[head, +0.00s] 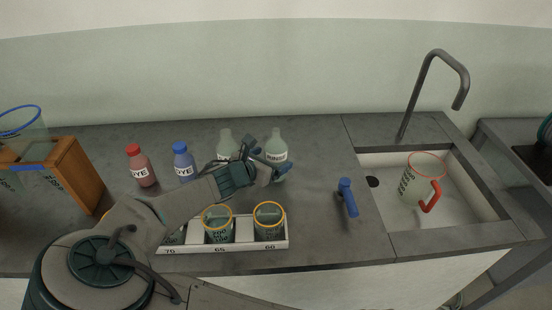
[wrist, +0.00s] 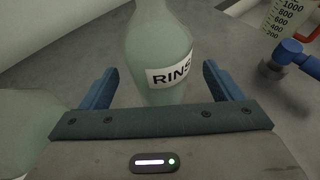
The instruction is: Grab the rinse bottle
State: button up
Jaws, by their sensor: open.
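The rinse bottle (head: 277,144) is pale green with a white label and stands upright at the back of the grey counter. It also shows in the wrist view (wrist: 161,45), where its label reads "RINS" and the rest is turned out of sight. My gripper (head: 268,161) is open, with its blue fingers on either side of the bottle's lower body. In the wrist view a gap shows beside each finger, so it is not gripped. A similar pale bottle (head: 226,141) stands to the left, partly hidden by my arm in the head view.
A red dye bottle (head: 141,165) and a blue dye bottle (head: 183,161) stand left. A white rack (head: 225,248) with orange-rimmed beakers lies in front, under my arm. A blue-handled valve (head: 347,197) and a sink (head: 468,208) holding a jug (head: 417,182) are right.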

aim_at(276, 157)
jog(key=shift+x, duration=1.85)
jog(key=shift+a+f, duration=0.1)
jog(key=c, duration=1.1)
